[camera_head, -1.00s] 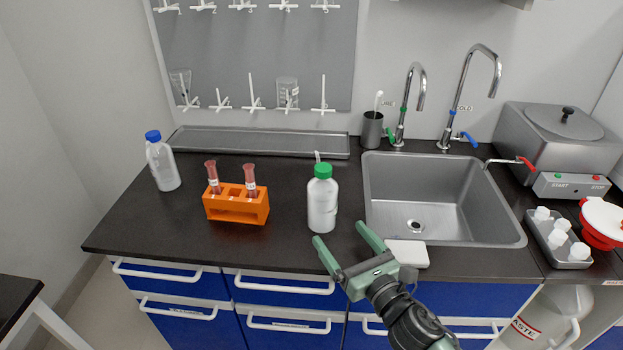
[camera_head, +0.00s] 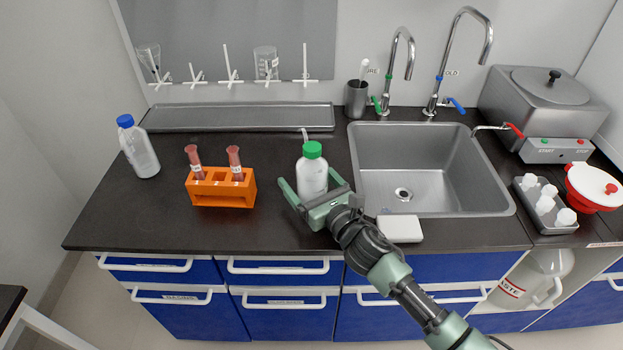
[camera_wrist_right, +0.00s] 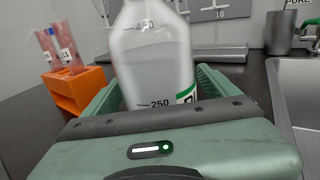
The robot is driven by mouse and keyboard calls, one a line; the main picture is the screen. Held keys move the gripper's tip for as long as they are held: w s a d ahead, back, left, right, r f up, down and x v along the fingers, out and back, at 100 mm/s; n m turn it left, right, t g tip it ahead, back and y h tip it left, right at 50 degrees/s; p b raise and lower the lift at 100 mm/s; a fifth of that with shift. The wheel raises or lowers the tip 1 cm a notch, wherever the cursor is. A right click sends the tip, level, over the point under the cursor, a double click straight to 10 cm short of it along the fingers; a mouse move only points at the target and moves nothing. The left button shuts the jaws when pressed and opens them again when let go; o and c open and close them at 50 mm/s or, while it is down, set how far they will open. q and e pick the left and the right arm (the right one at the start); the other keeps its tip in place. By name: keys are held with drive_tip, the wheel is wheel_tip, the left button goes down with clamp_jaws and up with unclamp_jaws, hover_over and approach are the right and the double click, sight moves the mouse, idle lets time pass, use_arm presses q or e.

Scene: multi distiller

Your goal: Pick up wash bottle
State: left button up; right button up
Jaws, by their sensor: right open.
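The wash bottle (camera_head: 312,172) is white with a green cap and a thin spout. It stands upright on the dark counter, left of the sink. In the right wrist view the wash bottle (camera_wrist_right: 153,58) fills the middle, between the green fingers, with its "250" mark near the palm. My right gripper (camera_head: 313,186) is open, with one finger on each side of the bottle. I cannot tell whether a finger touches it. The bottle's lower part is hidden behind the gripper. My left gripper is not in view.
An orange rack (camera_head: 221,188) with two red-filled tubes stands left of the bottle. A blue-capped bottle (camera_head: 138,148) is at far left. The sink (camera_head: 432,170) lies to the right, with a white block (camera_head: 400,228) before it. A metal tray (camera_head: 237,118) lies behind.

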drive_tip(key=shift+w+a, duration=0.15)
drive_tip(key=shift+w, duration=0.05)
drive_tip(key=c, duration=1.1)
drive_tip(key=shift+r, duration=0.1)
